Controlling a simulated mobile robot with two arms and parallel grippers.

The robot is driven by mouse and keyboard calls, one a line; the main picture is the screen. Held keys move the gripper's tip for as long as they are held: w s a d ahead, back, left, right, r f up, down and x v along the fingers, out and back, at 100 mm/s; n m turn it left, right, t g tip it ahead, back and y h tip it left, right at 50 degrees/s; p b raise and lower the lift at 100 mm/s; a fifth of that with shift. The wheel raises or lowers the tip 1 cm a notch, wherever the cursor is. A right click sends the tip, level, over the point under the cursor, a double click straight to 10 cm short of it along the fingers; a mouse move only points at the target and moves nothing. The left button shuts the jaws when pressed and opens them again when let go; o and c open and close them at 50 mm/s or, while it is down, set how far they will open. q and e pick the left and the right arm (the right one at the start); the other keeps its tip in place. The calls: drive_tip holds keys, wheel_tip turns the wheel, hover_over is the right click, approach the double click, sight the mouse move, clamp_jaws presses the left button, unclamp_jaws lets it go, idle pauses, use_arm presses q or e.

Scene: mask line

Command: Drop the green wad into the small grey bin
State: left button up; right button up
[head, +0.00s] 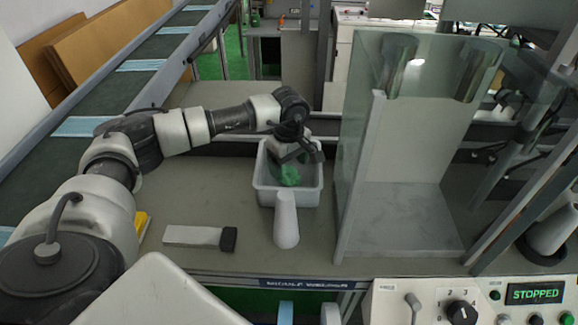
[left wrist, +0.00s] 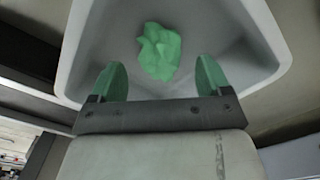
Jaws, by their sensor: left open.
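The small grey bin (head: 265,192) stands on the bench in the middle of the head view, and its pale walls (left wrist: 85,45) fill much of the left wrist view. The green wad (head: 290,176) lies within the bin's walls; it is crumpled and also shows in the left wrist view (left wrist: 160,50). My left gripper (head: 293,158) is over the bin, pointing down into it. Its two green fingertips (left wrist: 164,80) are wide apart, with the wad beyond them and not between them. I cannot tell whether the wad touches the bin's floor.
A white rounded piece (head: 286,222) is directly in front of the bin. A pale scraper-like tool with a dark end (head: 200,237) lies to the left. A clear guard panel (head: 362,130) rises to the right. A conveyor (head: 110,95) runs along the left.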

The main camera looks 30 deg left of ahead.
sight(289, 171)
use_arm(q)
wheel_tip(289, 171, up, 11)
drive_tip(key=b, duration=0.1)
idle(0.6)
